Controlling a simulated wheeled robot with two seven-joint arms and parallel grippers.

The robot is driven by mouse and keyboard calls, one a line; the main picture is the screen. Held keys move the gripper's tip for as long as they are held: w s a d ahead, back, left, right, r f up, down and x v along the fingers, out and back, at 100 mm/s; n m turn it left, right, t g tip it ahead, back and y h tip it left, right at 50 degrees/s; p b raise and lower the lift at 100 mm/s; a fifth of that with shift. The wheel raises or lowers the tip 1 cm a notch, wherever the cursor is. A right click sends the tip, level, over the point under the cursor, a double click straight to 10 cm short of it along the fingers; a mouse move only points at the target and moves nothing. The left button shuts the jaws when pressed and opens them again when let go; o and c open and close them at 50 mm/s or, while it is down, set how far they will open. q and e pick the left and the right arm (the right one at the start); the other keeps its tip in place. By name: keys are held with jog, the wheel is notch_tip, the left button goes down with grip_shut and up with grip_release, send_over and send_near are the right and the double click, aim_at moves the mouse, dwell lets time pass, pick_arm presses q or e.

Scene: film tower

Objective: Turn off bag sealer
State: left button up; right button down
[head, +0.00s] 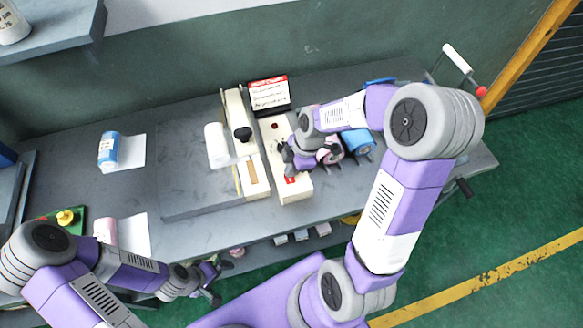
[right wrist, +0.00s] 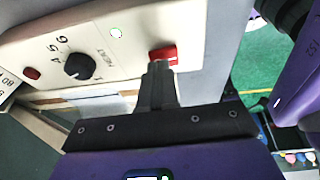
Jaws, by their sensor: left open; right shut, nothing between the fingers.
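The bag sealer is a cream machine (head: 232,110) with a long control box (head: 297,192) beside it on the bench. In the right wrist view its panel (right wrist: 130,50) carries a black dial (right wrist: 79,66) with numbers, a small pale green light (right wrist: 115,32), a dark red button (right wrist: 31,73) and a red switch (right wrist: 163,54). My right gripper (right wrist: 160,68) is shut and empty, its fingertips at the red switch's lower edge; I cannot tell whether they touch. In the head view it (head: 287,158) is over the control box. My left gripper (head: 217,281) is open and empty, near the bench's front edge.
A red and white sign (head: 269,93) stands behind the control box. Pink (head: 330,150) and blue (head: 358,142) rolls lie close right of my right gripper. A white roll (head: 215,146) lies left of the sealer.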

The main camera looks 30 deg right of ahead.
jog(key=shift+w+d+f+g+p, duration=0.1)
jog(key=shift+w+f+g+p, duration=0.15)
jog(key=shift+g+p, duration=0.25)
jog(key=shift+f, duration=0.1)
jog(key=shift+s, duration=0.15)
jog(key=shift+s+a, duration=0.25)
jog(key=shift+s, duration=0.45)
